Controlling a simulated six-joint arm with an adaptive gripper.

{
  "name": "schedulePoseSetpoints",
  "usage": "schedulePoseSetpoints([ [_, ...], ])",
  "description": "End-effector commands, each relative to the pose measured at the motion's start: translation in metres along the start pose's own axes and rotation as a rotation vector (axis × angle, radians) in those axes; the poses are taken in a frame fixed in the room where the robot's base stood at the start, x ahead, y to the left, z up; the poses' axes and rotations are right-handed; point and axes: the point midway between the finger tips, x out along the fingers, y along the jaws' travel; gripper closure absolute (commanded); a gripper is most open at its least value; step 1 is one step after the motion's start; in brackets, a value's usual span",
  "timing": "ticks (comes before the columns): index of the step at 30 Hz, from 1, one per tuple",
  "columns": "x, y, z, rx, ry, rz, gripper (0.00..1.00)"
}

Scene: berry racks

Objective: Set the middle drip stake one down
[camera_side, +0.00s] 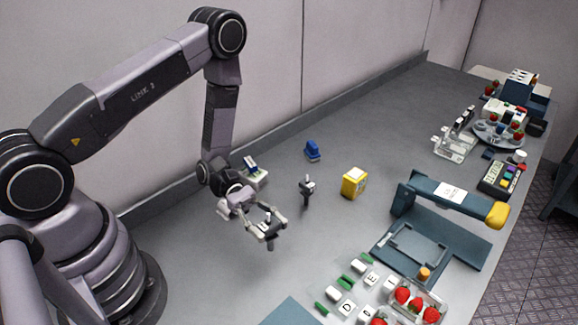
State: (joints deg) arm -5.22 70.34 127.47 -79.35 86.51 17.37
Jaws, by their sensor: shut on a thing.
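My gripper (267,227) is low over the grey bench at the left centre, shut on a small dark drip stake (270,243). The stake is about upright with its lower end pointing down. I cannot tell whether its tip touches the bench. A second drip stake (307,192), dark with a pale top, stands upright to the right and farther back, apart from my gripper.
A yellow box (354,182) and a blue item (312,150) stand behind and right. A blue press (450,200) and a strawberry tray (418,302) occupy the right and front.

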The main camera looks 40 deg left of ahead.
Motion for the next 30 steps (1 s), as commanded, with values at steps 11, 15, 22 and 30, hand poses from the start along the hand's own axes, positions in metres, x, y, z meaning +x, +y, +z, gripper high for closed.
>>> schedulePoseSetpoints([
  [11,-0.005,0.021,-0.026,-0.001,-0.001,0.111,0.78],
  [15,-0.004,0.021,-0.043,-0.003,-0.001,0.109,0.78],
  [22,-0.004,0.021,-0.066,-0.001,-0.001,0.108,0.78],
  [30,-0.004,0.021,-0.077,0.000,-0.001,0.107,0.78],
])
